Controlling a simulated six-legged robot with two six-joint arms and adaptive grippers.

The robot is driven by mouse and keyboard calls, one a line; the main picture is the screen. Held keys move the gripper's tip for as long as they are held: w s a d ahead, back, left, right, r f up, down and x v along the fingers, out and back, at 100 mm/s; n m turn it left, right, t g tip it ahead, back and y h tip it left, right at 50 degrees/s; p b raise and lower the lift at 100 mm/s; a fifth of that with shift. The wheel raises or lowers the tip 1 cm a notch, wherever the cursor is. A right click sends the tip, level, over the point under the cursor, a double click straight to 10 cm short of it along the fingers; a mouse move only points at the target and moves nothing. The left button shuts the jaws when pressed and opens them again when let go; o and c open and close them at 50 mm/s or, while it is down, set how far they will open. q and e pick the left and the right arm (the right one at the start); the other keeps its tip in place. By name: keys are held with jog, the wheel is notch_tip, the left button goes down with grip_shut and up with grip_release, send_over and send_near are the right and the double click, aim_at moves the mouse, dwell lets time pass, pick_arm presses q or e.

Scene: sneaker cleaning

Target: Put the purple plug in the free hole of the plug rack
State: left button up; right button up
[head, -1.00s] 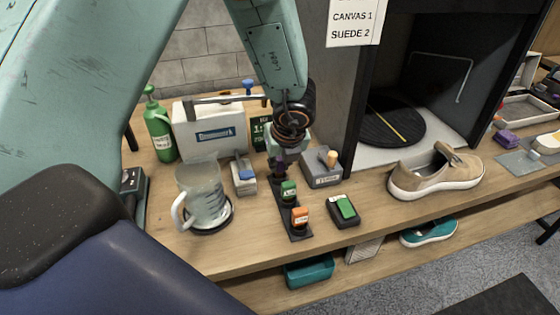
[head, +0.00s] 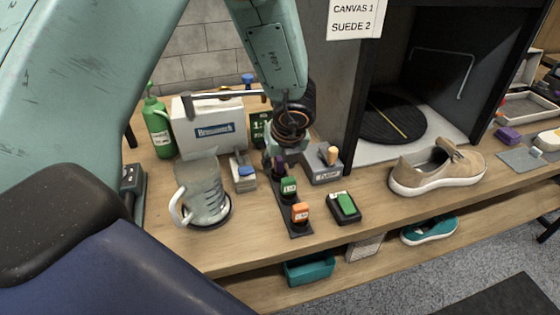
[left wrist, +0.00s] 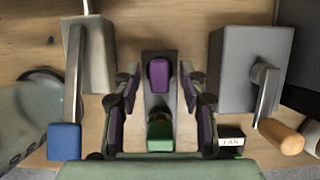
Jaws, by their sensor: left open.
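The purple plug (head: 280,164) stands at the far end of the dark plug rack (head: 296,231). It also shows in the left wrist view (left wrist: 159,75), upright in the rack. The green plug (head: 289,186) and the orange plug (head: 300,211) stand in the same rack, nearer the front edge. My left gripper (head: 281,152) is open above the rack's far end. In the left wrist view its fingers (left wrist: 160,106) are spread on both sides of the rack, apart from the purple plug. The free hole cannot be made out. My right gripper is not in view.
A measuring jug (head: 203,195) stands left of the rack. A blue-topped switch box (head: 244,174) and a grey box with a lever (head: 323,165) flank it. A green-topped black box (head: 343,208) lies to the right. A beige sneaker (head: 437,172) stands further right.

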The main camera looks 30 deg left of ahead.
pick_arm(q)
jog(key=v, duration=1.2)
dwell(0.4)
